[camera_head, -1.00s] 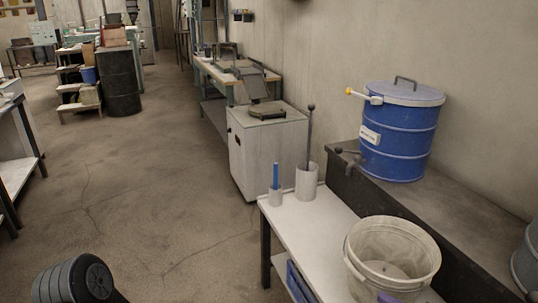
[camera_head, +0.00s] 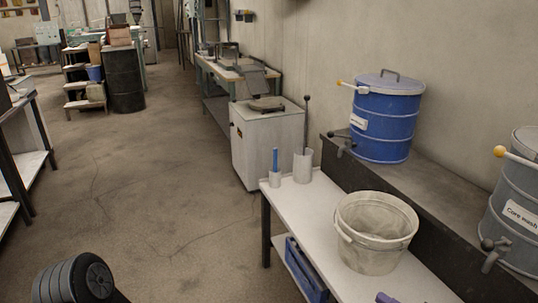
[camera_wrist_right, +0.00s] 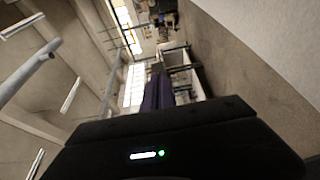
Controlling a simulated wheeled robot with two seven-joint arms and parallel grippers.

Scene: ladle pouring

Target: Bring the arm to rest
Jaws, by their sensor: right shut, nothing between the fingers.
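The purple fingertips of my right gripper (camera_head: 386,298) just show at the bottom edge of the head view, in front of the white bucket. In the right wrist view the purple fingers (camera_wrist_right: 157,92) are together with nothing between them. A dark, knob-ended handle (camera_head: 307,122) stands upright in a white cylindrical holder (camera_head: 302,168); its lower end is hidden. The bucket (camera_head: 352,252) stands on the white bench and looks empty. My left gripper is not seen.
A short blue-handled item stands in a small holder (camera_head: 275,181). A blue drum (camera_head: 384,130) and a grey drum (camera_head: 512,215) with taps sit on the dark ledge behind the white bench (camera_head: 325,212). A blue crate (camera_head: 308,275) is underneath. The floor on the left is open.

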